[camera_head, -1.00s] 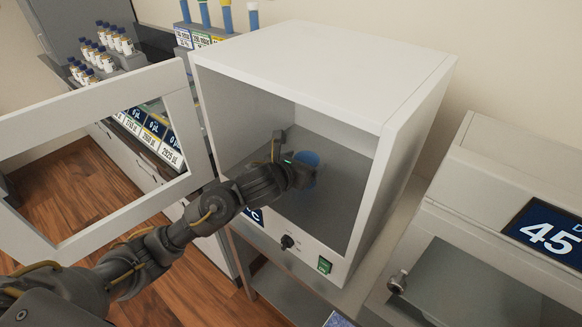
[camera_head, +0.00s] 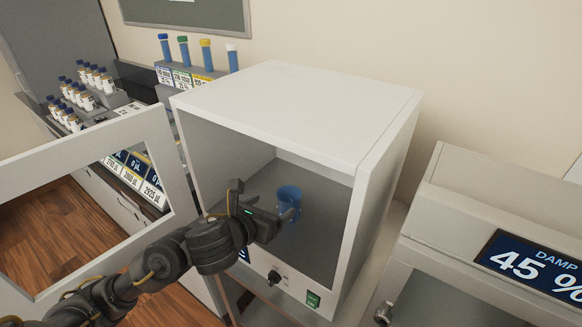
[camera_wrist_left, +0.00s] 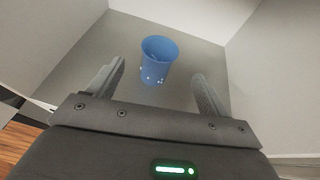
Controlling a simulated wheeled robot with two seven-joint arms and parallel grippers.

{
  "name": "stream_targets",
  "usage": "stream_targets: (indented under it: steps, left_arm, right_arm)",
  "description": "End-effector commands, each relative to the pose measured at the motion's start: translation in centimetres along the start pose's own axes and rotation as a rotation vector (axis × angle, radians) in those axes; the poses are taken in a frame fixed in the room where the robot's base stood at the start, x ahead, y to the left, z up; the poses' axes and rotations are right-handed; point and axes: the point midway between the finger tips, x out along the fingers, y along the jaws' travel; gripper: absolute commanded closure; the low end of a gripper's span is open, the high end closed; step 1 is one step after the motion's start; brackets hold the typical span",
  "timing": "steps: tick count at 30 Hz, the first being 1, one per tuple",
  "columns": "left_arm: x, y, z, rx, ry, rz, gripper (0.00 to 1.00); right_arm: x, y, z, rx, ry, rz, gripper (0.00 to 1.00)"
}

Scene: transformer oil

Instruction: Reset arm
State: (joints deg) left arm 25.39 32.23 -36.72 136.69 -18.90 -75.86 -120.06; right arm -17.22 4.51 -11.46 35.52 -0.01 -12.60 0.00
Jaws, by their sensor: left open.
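My left gripper (camera_head: 262,208) is at the open front of the white box-shaped cabinet (camera_head: 300,105), with its fingers pointing inside. In the left wrist view its two fingers (camera_wrist_left: 160,88) are spread apart with nothing between them. A blue cup (camera_head: 288,198) stands upright on the grey floor inside the cabinet. The cup also shows in the left wrist view (camera_wrist_left: 159,60), beyond the fingertips and apart from them. The gripper hides part of the cabinet's front. My right gripper is not in view.
The cabinet's windowed door (camera_head: 160,170) stands open to the left, beside my left arm. A second machine (camera_head: 500,215) with a "45 %" display is at the right. Racks of small bottles (camera_head: 80,92) and several colored-cap tubes (camera_head: 185,52) stand behind at the left.

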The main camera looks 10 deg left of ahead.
Motion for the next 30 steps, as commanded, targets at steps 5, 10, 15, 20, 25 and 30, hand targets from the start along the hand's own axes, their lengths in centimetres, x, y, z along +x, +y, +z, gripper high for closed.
stream_targets:
  steps: [5, 10, 15, 20, 25, 30]
  left_arm:
    - [-0.1, -0.2, -1.1, -0.112, 0.023, 0.003, 0.21]
    - [-1.2, -0.3, -6.7, -0.668, 0.131, 0.067, 0.21]
    - [-4.3, 0.2, -15.1, -1.479, 0.243, 0.303, 0.21]
    - [-8.1, 0.8, -21.9, -2.079, 0.239, 0.609, 0.21]
    - [-12.2, 1.2, -27.4, -2.501, 0.139, 0.928, 0.21]
    - [-16.4, 1.3, -31.6, -2.799, -0.042, 1.242, 0.21]
  right_arm:
    - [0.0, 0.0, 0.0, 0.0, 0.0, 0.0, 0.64]
    - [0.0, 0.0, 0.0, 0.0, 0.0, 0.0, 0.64]
    - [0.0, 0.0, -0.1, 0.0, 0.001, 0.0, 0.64]
    - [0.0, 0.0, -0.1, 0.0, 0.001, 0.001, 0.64]
    - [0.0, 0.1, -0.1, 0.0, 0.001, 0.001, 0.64]
    - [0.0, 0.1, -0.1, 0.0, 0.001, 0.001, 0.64]
